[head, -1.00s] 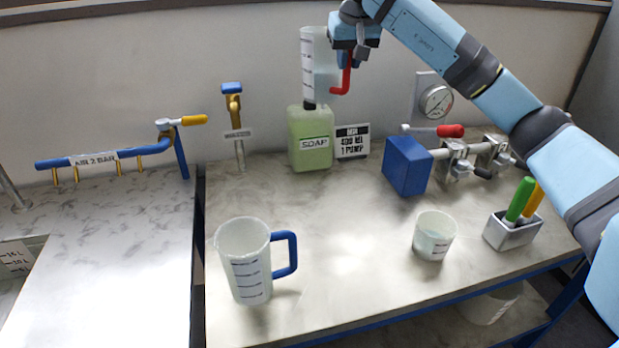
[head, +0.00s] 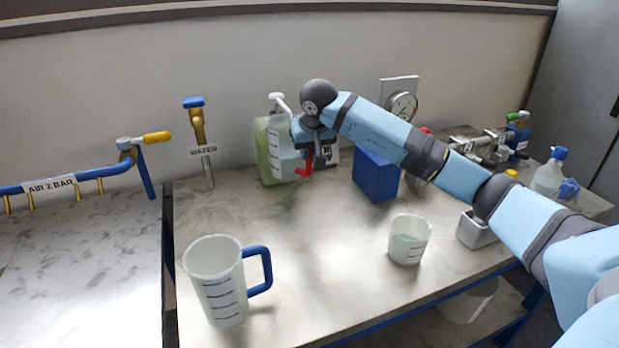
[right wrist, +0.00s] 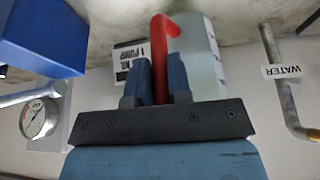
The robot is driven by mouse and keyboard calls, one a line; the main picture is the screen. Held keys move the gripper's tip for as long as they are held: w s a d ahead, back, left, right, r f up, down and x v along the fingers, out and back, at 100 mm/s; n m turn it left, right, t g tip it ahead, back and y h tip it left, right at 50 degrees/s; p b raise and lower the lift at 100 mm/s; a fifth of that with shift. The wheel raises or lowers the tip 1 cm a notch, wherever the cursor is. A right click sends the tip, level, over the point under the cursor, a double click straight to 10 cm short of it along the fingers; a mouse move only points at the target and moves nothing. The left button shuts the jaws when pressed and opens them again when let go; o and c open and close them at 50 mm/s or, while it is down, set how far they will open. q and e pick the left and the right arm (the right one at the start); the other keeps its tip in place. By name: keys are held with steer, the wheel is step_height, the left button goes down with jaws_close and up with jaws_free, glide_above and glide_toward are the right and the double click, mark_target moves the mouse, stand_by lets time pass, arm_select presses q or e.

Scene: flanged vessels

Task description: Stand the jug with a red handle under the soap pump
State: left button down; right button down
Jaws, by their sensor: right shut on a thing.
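The clear jug with graduation marks (head: 284,152) is upright at the back of the bench, in front of the soap container's right part. Its red handle (head: 304,166) is on the right. My right gripper (head: 309,150) is shut on this handle; the right wrist view shows the red handle (right wrist: 159,55) between the two fingers. The green soap container (head: 262,150) stands behind the jug, its label hidden. The white soap pump (head: 278,99) shows above the jug. I cannot tell whether the jug's base touches the bench. My left gripper is out of view.
A jug with a blue handle (head: 216,280) stands at the front left. A small beaker (head: 408,241) stands front right. A blue block (head: 376,178) is right of my gripper, and the water tap (head: 201,140) is to the left. The middle of the bench is clear.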

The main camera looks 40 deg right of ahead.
mark_target(310, 175)
step_height(310, 175, down, 4)
steer(key=shift+r, duration=0.2)
steer(key=shift+f, duration=1.95)
steer(key=c, duration=1.1)
jaws_free()
steer(key=shift+o, duration=0.2)
